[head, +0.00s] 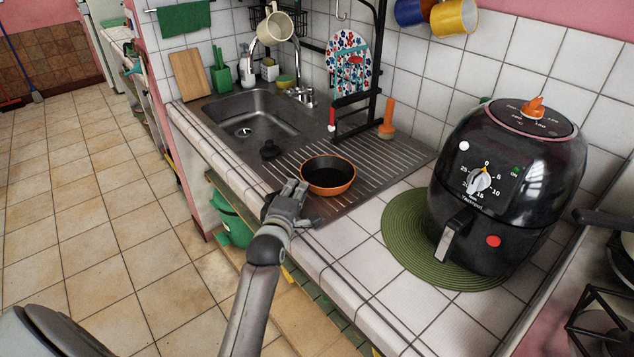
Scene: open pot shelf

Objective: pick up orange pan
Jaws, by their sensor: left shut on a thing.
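The orange pan (328,190) has an orange outside and a dark inside. My left gripper (295,192) reaches in from below and is at the pan's near left side. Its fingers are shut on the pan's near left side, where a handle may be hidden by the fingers. Whether the pan is lifted off the drainboard cannot be told. My right gripper is not in view.
The sink basin (250,116) and ribbed drainboard (375,158) lie behind and left. A black air fryer (510,190) stands on a green round mat (397,243) at right. A black rack (357,118) and an orange-handled brush (387,120) stand behind the pan. White tiled counter is free in front of the mat.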

